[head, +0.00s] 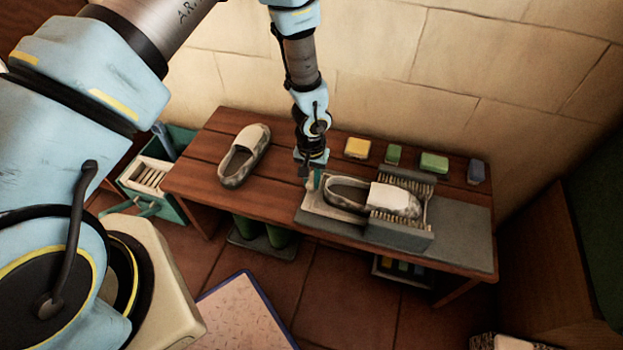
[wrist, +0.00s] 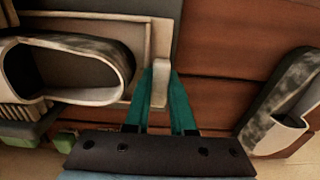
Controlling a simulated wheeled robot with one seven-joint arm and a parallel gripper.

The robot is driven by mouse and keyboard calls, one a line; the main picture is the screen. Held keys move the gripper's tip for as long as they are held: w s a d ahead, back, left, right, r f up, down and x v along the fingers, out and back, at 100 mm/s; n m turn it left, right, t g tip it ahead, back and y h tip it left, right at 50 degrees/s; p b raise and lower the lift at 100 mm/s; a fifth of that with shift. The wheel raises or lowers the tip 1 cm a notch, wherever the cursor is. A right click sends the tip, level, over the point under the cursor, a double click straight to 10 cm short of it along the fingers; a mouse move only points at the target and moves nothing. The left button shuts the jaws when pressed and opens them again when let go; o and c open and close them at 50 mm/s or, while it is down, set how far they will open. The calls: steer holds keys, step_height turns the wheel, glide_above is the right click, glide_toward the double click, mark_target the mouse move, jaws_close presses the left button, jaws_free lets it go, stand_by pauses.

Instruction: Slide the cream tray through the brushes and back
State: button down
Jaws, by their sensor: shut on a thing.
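The cream tray (head: 318,209) lies on the wooden bench, with a slip-on shoe (head: 345,193) on it. My gripper (head: 311,178) is at the tray's left end. In the wrist view my gripper's teal fingers (wrist: 160,98) are shut on the tray's upright cream handle (wrist: 160,84). The tray's rim (wrist: 142,50) and the shoe (wrist: 66,70) also show there, left of the fingers.
A second shoe (head: 244,155) lies on the bench (head: 205,180), left of the tray. Yellow, green and blue-grey blocks (head: 434,162) line the back edge. A grey mat (head: 465,240) lies bare right of the brushes. A teal crate (head: 150,190) stands left of the bench.

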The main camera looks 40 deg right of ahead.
mark_target(373, 191)
steer(key=s+d+b, duration=0.1)
steer(key=s+d, duration=0.2)
steer(key=s, duration=0.1)
steer(key=s+d+b, duration=0.1)
steer(key=s+d, duration=0.2)
steer(key=s, duration=0.1)
steer(key=s+d+b, duration=0.1)
steer(key=s+d, duration=0.2)
steer(key=s, duration=0.1)
steer(key=shift+b, duration=0.4)
steer(key=shift+s+d, duration=0.4)
steer(key=shift+s, duration=0.25)
steer(key=shift+s+d+r, duration=0.1)
steer(key=c, duration=1)
jaws_free()
steer(key=shift+o, duration=1.2)
step_height(373, 191, up, 11)
steer(key=shift+f, duration=0.15)
